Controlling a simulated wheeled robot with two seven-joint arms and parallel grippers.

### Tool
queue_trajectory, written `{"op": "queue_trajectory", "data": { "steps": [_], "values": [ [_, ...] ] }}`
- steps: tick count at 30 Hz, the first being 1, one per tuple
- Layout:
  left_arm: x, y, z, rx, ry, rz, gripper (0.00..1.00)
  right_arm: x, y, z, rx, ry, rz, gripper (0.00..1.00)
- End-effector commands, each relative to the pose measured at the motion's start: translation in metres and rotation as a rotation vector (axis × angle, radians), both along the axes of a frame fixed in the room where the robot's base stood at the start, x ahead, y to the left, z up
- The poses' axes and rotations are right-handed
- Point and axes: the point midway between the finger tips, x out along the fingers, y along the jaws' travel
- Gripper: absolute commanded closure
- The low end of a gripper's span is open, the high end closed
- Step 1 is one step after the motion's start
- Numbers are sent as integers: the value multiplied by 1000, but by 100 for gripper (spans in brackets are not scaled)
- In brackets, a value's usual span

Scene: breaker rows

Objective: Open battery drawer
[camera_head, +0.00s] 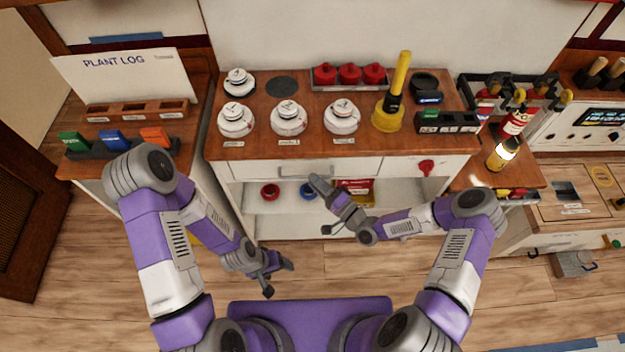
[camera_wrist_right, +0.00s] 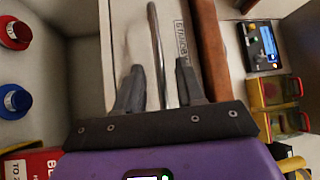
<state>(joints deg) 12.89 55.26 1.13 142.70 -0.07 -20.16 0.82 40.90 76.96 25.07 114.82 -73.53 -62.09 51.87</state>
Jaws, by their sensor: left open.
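The drawer (camera_head: 255,169) is a wide white front under the wooden counter, and it looks shut. Its metal bar handle (camera_head: 292,171) runs along the front. In the right wrist view the handle (camera_wrist_right: 155,40) runs between the two dark fingers of my right gripper (camera_wrist_right: 159,68), with a gap on each side. A label (camera_wrist_right: 181,38) is on the drawer front, too small to read surely. In the head view my right gripper (camera_head: 320,182) is at the handle's right part. My left gripper (camera_head: 279,279) is open and empty, low in front of the cabinet.
Below the drawer is an open shelf with a red roll (camera_head: 270,191), a blue roll (camera_head: 307,190) and a red box (camera_head: 356,186). White breaker knobs (camera_head: 288,118) and a yellow plunger-like tool (camera_head: 388,118) stand on the counter. The floor in front is clear.

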Motion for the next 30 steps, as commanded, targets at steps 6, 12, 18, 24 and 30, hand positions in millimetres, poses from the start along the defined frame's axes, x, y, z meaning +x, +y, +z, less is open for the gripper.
{"op": "queue_trajectory", "data": {
  "steps": [6,12,18,24,30],
  "values": [
    [0,0,-2,0,0,0,28,12,13,2,-1,1,0,62],
    [0,0,-1,0,0,0,28,13,13,2,-1,2,0,62],
    [0,0,-1,0,0,0,28,12,13,2,-1,1,0,83],
    [0,0,-1,0,0,0,28,12,13,2,-1,1,0,100],
    [0,0,-2,0,0,0,28,12,13,2,-1,1,0,100]
  ]
}}
